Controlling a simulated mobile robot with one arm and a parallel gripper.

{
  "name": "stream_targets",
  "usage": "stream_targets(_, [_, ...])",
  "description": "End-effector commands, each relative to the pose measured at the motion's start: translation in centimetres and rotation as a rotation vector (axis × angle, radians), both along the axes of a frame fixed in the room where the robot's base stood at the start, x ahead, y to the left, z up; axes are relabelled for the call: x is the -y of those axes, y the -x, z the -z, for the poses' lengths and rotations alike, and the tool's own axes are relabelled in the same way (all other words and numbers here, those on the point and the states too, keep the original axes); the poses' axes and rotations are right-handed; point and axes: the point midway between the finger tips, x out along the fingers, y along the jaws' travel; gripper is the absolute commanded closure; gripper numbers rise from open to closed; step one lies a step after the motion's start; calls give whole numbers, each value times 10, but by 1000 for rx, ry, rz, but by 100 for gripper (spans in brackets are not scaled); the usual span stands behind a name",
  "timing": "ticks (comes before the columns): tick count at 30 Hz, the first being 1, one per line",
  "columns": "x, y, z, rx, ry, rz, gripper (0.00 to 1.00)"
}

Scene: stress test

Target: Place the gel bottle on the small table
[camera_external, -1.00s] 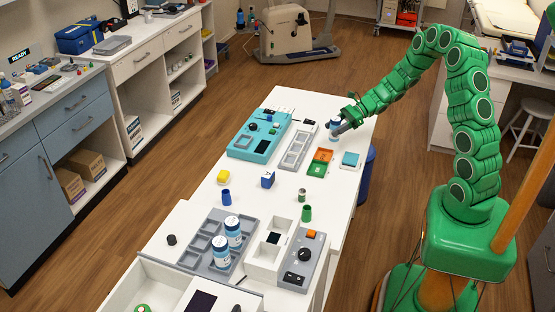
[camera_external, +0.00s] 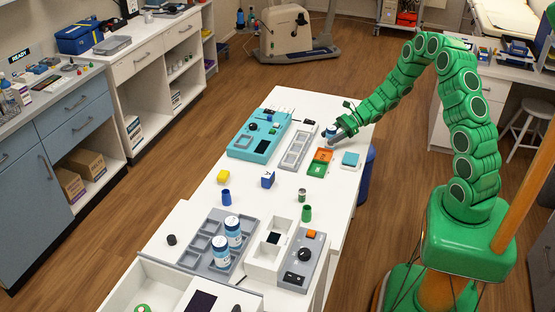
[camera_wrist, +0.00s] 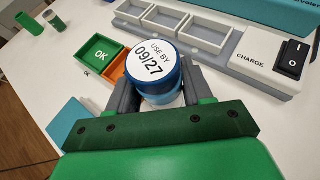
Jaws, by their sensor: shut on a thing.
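My gripper (camera_external: 336,134) is at the far right part of the white table (camera_external: 215,186). In the wrist view its two grey fingers (camera_wrist: 158,98) are shut on a bottle (camera_wrist: 152,62) with a blue-rimmed white top reading "USE BY 09/27". No word "gel" is readable on it. The bottle is upright, beside the grey tray and the orange and green boxes. I cannot tell whether its base touches the table. In the external view the bottle (camera_external: 331,130) is partly hidden by the fingers. Two similar white and blue bottles (camera_external: 233,229) stand in the grey compartment tray (camera_external: 192,257).
A "CHARGE" switch block (camera_wrist: 265,54) is at the tray's end. Bare tabletop (camera_external: 325,190) lies nearer the camera.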

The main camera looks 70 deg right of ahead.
Motion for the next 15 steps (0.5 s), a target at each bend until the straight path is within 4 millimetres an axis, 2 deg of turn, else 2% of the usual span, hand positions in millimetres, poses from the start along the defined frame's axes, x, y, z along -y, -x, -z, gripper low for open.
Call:
stream_targets(5, [0,0,2,0,-1,0,84])
stream_targets(6, [0,0,2,0,-1,0,45])
stream_targets(10, [0,0,2,1,-1,0,25])
stream_targets(15, [0,0,2,1,-1,0,24])
